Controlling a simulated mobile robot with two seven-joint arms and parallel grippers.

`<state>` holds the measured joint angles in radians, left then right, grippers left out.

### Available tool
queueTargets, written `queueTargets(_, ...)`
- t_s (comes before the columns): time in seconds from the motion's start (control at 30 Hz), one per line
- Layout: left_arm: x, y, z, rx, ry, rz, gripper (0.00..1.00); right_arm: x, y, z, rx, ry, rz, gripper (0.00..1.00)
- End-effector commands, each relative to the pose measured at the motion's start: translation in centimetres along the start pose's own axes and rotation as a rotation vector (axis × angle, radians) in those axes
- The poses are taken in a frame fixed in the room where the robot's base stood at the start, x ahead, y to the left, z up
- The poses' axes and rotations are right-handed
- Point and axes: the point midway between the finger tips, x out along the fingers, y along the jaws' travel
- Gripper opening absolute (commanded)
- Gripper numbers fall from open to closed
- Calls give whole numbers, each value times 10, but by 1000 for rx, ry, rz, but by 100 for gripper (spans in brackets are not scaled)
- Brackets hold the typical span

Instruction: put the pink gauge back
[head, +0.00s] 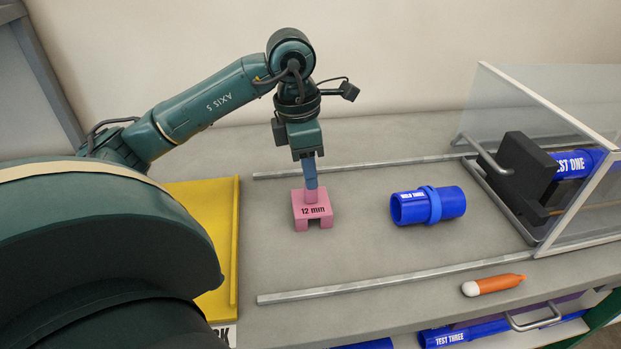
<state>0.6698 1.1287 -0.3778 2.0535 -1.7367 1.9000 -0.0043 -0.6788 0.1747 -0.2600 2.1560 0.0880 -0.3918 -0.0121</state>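The pink gauge (312,212), a notched block marked "12 mm" with a knob on top, is upright on or just above the grey worktop, between the two metal rails. My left gripper (311,186) points straight down over it, its blue fingertips at the top of the knob. The fingers are seen nearly edge-on, so I cannot tell whether they are closed on the knob. My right gripper is not in view.
A blue pipe coupling (428,205) marked "WELD THREE" lies to the right of the gauge. A clear-walled enclosure with a black clamp (523,172) stands at right. A yellow tray (213,215) is at left.

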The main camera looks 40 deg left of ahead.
Motion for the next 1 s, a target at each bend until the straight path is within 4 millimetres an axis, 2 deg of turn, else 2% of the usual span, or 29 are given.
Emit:
queueTargets(0.03,-14,1,1,-1,-5,5,36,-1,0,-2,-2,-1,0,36)
queueTargets(0.2,-50,1,1,-1,-4,4,36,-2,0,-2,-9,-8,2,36)
queueTargets(0.4,-77,0,0,-1,-1,2,36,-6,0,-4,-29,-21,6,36)
queueTargets(1.0,-81,0,0,-1,0,-1,36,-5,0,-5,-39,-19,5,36)
